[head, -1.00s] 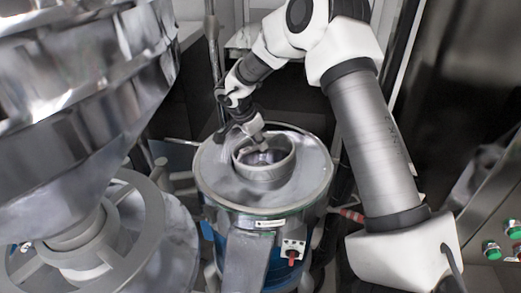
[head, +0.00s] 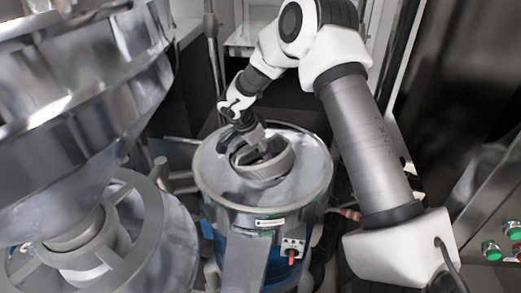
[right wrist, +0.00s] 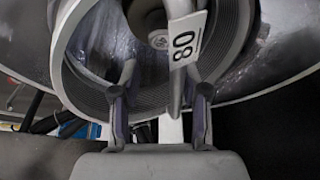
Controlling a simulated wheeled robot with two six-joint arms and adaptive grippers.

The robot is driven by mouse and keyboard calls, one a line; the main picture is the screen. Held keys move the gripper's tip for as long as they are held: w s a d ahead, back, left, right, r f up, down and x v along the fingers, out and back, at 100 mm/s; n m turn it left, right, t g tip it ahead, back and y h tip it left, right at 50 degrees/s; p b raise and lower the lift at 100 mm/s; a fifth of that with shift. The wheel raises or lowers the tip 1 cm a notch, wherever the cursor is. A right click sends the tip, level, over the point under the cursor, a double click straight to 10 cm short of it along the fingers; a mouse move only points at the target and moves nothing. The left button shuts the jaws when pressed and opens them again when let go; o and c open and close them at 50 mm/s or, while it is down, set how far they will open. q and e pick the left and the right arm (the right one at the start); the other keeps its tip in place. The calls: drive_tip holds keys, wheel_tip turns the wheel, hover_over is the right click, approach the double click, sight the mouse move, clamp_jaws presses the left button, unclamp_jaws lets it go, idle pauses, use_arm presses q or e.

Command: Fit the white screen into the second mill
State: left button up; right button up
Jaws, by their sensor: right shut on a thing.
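The white screen looks like a pale grey-white ring (head: 268,172) and sits tilted at the top opening of the round steel mill (head: 212,184) in the middle of the head view. My right gripper (head: 256,142) reaches down from behind and is shut on the screen. In the right wrist view, my right gripper's fingers (right wrist: 160,105) stand on either side of a narrow bar. A white tag marked 80 (right wrist: 185,40) shows there, in front of the large ring (right wrist: 82,85). The screen's underside and its contact with the mill are hidden. My left gripper is not in view.
A large shiny steel hopper (head: 80,90) fills the left side, with a spoked grey wheel (head: 140,215) below it. A small switch box (head: 292,246) is on the mill's front. A control panel with green buttons (head: 492,250) stands at the right edge.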

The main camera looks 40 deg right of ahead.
drive_tip(key=shift+s, duration=0.1)
drive_tip(key=b+v, duration=0.2)
drive_tip(key=v, duration=1)
drive_tip(key=shift+a+r, duration=0.15)
